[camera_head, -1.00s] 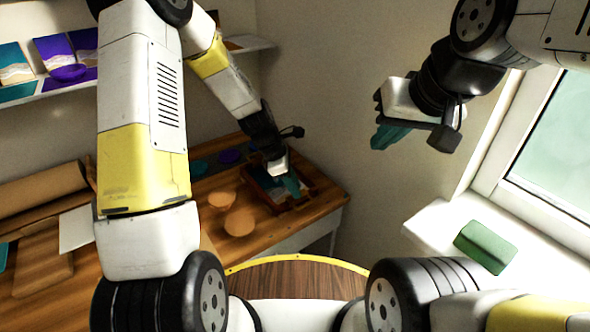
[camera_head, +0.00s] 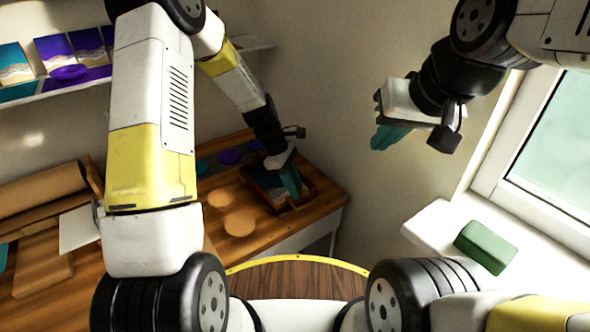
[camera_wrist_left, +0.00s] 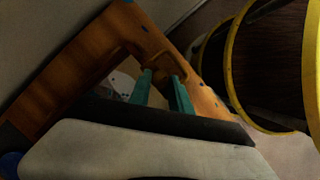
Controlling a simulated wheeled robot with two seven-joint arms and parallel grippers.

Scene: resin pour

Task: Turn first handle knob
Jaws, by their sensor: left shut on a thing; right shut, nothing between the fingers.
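A wooden tray (camera_head: 312,185) sits at the right end of the bench, with a dark rim and a blue-and-white inside. My left gripper (camera_head: 291,181) reaches down over it, its teal fingers at the tray's right part. In the left wrist view, the left fingers (camera_wrist_left: 162,90) are at a small brown wooden handle (camera_wrist_left: 168,66) on the tray's edge. They are shut on it; the exact contact is dark and partly hidden. No separate knob can be made out. My right gripper (camera_head: 388,137) is shut and empty, raised in the air near the window.
Two round tan discs (camera_head: 239,223) lie on the bench left of the tray, with purple (camera_head: 230,157) and teal round items behind. A green block (camera_head: 486,247) lies on the white windowsill (camera_head: 430,222). A yellow-rimmed round brown surface (camera_head: 300,276) is in front.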

